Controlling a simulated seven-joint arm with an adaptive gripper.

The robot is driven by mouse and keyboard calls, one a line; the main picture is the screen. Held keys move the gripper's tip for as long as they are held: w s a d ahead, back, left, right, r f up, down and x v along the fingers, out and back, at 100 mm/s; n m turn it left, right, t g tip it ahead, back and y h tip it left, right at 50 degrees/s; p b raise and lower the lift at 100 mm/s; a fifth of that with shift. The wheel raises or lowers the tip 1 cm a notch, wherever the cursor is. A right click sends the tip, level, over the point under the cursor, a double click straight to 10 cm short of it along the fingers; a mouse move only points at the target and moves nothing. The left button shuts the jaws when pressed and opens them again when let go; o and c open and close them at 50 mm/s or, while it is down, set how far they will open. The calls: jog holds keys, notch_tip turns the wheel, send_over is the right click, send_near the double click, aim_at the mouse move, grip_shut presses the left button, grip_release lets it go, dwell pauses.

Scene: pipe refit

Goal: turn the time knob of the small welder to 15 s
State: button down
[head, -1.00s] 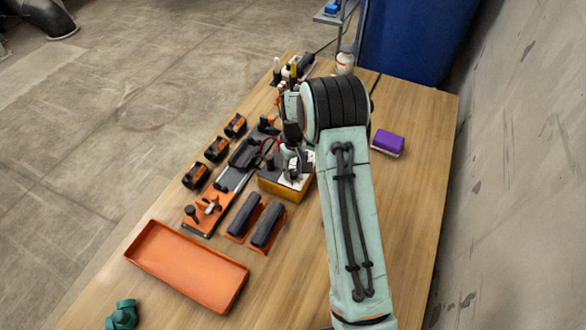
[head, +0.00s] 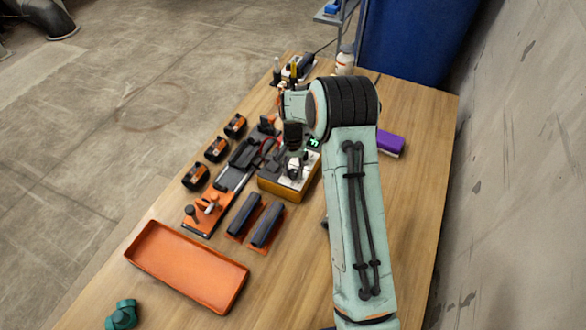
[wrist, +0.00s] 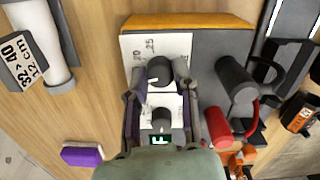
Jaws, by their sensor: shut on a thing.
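The small welder (head: 283,187) has a yellow-orange body, a pale panel and a small green-lit display (head: 314,142). In the wrist view, its white panel (wrist: 133,48) carries two dark round knobs in line. The farther knob (wrist: 160,72) has a printed scale with 20 and 25 readable beside it. The nearer knob (wrist: 163,117) sits by the display, whose digits I cannot read surely. My gripper (wrist: 159,80) is shut on the farther knob, with a finger on each side. The knob's exact setting is hard to tell.
A purple block (head: 391,143) lies right of the welder. An orange tray (head: 188,266) lies in front. A white bottle (head: 345,62) stands behind. The right side of the table is mostly clear.

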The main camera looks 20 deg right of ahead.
aim_at(293, 171)
jog(key=shift+f+m, duration=0.1)
jog(key=shift+m, duration=0.3)
jog(key=c, duration=0.9)
grip_release()
jog(key=shift+o, duration=0.2)
notch_tip(293, 171, up, 12)
